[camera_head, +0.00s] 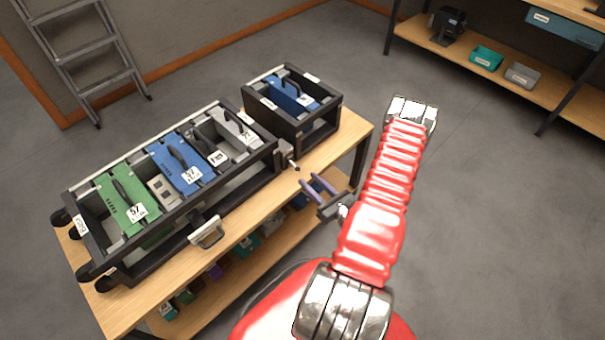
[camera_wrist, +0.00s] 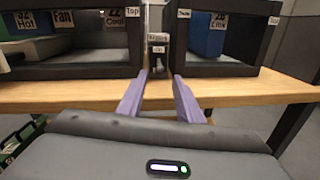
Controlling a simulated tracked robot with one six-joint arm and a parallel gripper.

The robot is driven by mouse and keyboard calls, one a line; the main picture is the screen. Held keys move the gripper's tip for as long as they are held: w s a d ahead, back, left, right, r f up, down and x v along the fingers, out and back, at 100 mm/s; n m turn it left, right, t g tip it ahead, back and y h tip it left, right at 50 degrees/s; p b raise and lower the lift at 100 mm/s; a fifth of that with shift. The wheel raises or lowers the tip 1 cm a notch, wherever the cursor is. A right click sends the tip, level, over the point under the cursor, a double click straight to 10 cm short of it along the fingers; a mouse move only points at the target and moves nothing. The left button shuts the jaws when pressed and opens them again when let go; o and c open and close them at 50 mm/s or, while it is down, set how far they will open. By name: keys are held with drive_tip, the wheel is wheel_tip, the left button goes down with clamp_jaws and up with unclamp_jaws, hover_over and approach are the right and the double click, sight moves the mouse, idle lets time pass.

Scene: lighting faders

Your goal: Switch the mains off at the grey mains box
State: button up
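The grey mains box (camera_head: 285,150) sits at the near side of the long rack's right end, by the gap between the two racks. A small dark lever (camera_head: 295,167) sticks out from it toward my gripper. In the wrist view the mains box (camera_wrist: 158,44) shows narrow and small between the racks, with small labels too blurred to read surely; its lower part is dark. My gripper (camera_head: 311,179) is open and empty, its purple fingers apart in front of the box. In the wrist view the gripper (camera_wrist: 159,77) is roughly lined up with the box, with a gap between.
The long black rack (camera_head: 270,150) holds green, blue and grey modules. A smaller black rack (camera_head: 337,112) stands behind right with a blue module. Open floor lies right.

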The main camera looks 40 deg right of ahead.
sight(299, 170)
drive_tip(key=shift+w+d, duration=0.15)
drive_tip(key=shift+w, duration=2.4)
clamp_jaws()
